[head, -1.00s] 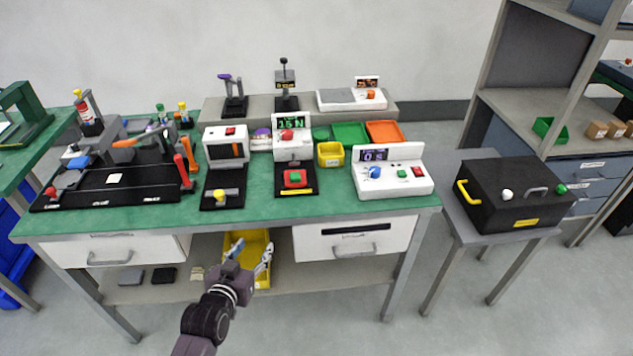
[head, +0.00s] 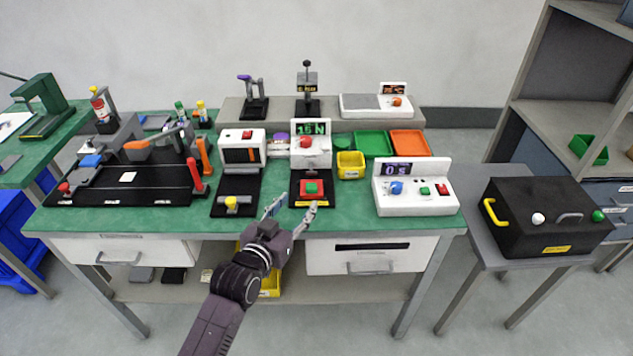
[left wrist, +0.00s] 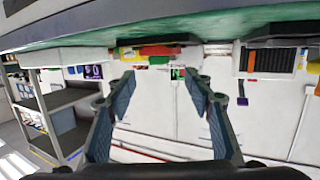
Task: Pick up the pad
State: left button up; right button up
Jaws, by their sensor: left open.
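My left gripper (head: 292,208) is open and empty at the bench's front edge, fingers pointing away from me. In the left wrist view the open fingers (left wrist: 160,78) have nothing between them. Just past the fingertips, a red square with a green top (head: 312,188) sits on the black base of the tester reading 15 N (head: 311,150). I cannot tell whether this is the pad. A small pale square (head: 128,177) lies on the black fixture at left, and flat grey (head: 143,274) and black (head: 174,275) pieces lie on the lower shelf. My right gripper is not in view.
The green bench top (head: 340,218) has a narrow clear front strip. A white box with knobs (head: 412,188) stands at right, a black unit with a yellow knob (head: 234,195) at left.

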aim_at(310, 189)
pick_arm(q)
jog(key=shift+x, duration=3.8)
jog(key=shift+s+d+r, duration=0.1)
jog(key=shift+r, duration=0.05)
jog(key=shift+c, duration=0.4)
jog(key=c, duration=0.8)
